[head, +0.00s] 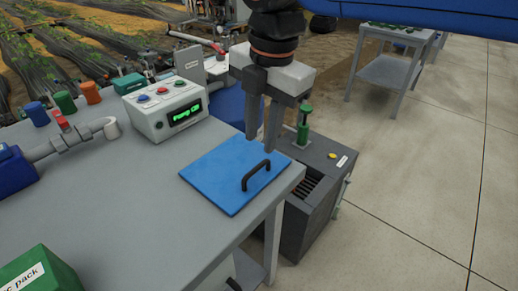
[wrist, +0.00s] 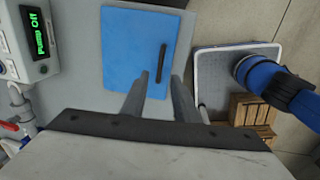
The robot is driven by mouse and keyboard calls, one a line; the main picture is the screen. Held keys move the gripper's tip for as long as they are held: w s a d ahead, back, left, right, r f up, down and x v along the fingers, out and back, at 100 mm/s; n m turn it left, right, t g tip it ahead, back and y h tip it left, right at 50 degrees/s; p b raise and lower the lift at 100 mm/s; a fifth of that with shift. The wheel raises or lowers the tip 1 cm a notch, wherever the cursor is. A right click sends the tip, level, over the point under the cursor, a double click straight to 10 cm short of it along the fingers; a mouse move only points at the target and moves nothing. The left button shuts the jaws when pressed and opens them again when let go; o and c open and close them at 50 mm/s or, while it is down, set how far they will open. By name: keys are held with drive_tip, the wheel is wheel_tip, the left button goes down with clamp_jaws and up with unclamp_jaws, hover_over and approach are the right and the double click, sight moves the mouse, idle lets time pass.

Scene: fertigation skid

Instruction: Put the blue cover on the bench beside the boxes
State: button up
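The blue cover (head: 215,178) is a flat square panel lying on the grey bench (head: 130,220) near its right edge. Its black bar handle (head: 256,175) stands near the cover's right side. The cover (wrist: 130,50) and handle (wrist: 163,57) also show in the wrist view. My gripper (head: 262,145) points down above the cover, close to the handle; its two fingers are apart with nothing between them. In the wrist view the fingertips (wrist: 160,78) appear just below the handle's lower end. A green box (head: 40,272) marked "pack" is cut off at the lower left.
A control box (head: 165,108) with buttons and a lit pump display stands behind the cover. Pipes and colored caps (head: 65,102) line the bench's back left. A dark grey unit (head: 310,195) stands beside the bench. Wooden crates (wrist: 250,112) show in the wrist view.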

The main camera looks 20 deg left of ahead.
drive_tip(key=shift+d+r, duration=0.2)
drive_tip(key=shift+r, duration=1.7)
drive_tip(key=w+d+f+m+t, duration=0.1)
drive_tip(key=w+d+f+m, duration=0.15)
drive_tip(key=d+m, duration=0.4)
drive_tip(key=w+d+f+m, duration=0.2)
drive_tip(key=w+d+m, duration=0.15)
drive_tip(key=d, duration=0.65)
drive_tip(key=w+d+f+m+t, duration=0.1)
drive_tip(key=w+d+f+m, duration=0.15)
drive_tip(key=d+m, duration=0.45)
drive_tip(key=s+d+f+m, duration=0.2)
drive_tip(key=d+f+m, duration=0.2)
drive_tip(key=d, duration=0.3)
drive_tip(key=s+d+f+m+t+h, duration=0.1)
drive_tip(key=s+d+f+m, duration=0.2)
drive_tip(key=d+f+m, duration=0.2)
drive_tip(key=s+d+f+m+t, duration=0.1)
drive_tip(key=d+f+m, duration=0.3)
drive_tip(key=d, duration=0.6)
drive_tip(key=s+m, duration=0.1)
drive_tip(key=m, duration=0.1)
drive_tip(key=shift+s+d+f+m, duration=0.2)
drive_tip(key=shift+d+f+m, duration=0.1)
drive_tip(key=shift+d+m, duration=0.1)
